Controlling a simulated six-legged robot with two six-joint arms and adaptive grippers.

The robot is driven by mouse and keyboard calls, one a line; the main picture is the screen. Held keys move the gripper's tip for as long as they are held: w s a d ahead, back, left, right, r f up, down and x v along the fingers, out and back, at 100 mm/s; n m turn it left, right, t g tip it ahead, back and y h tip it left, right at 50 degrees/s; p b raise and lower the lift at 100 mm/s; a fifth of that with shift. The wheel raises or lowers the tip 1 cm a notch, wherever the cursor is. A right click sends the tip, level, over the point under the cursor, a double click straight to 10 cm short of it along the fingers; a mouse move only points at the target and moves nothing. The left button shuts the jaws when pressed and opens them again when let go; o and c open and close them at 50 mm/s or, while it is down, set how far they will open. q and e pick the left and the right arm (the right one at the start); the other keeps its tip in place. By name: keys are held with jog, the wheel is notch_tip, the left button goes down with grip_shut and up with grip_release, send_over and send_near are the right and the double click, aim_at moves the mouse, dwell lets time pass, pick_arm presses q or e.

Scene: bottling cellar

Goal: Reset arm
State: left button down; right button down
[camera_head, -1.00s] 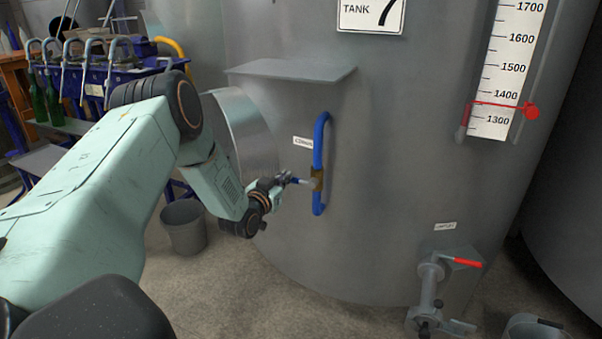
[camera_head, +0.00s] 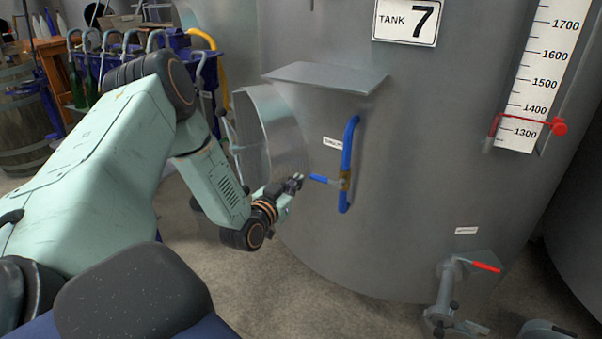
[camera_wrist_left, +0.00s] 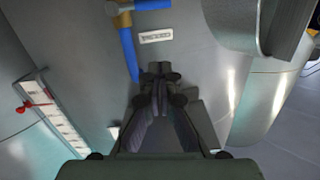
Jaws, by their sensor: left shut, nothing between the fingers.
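My left gripper (camera_head: 295,182) is shut and empty in the head view, in front of tank 7. Its closed fingers also show in the left wrist view (camera_wrist_left: 158,75). The fingertips are close to the left end of the blue valve handle (camera_head: 320,179), with a small gap visible in the head view. The handle sits on a brass valve body (camera_head: 344,180) on a vertical blue pipe (camera_head: 350,135). The handle points left, across the pipe. My right gripper is not in view.
Tank 7 (camera_head: 420,110) fills the middle, with a grey shelf plate (camera_head: 325,76) and a round manway (camera_head: 272,130) beside my forearm. A lower outlet valve (camera_head: 448,285) with a red handle juts out at right. A bottling rack (camera_head: 140,65) stands behind my arm.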

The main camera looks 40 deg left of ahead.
pick_arm(q)
jog(key=shift+f, duration=0.1)
jog(key=shift+s, duration=0.15)
dwell(0.3)
jog(key=s+d+f+n+g+h, duration=0.2)
jog(key=s+d+f+g+h, duration=0.2)
jog(key=s+d+f+g, duration=0.65)
jog(key=s+d+f+m+g, duration=0.1)
jog(key=s+d+f+g, duration=0.1)
jog(key=s+d, duration=0.3)
jog(key=s+d+f+m+g, duration=0.1)
jog(key=s+d, duration=0.4)
jog(key=s, duration=0.7)
jog(key=s+d+f+m+g, duration=0.1)
jog(key=s+d+f+g, duration=0.2)
jog(key=s+d+f, duration=0.2)
jog(key=s, duration=0.3)
jog(key=shift+s+f, duration=0.15)
jog(key=shift+f, duration=0.05)
jog(key=shift+g, duration=0.25)
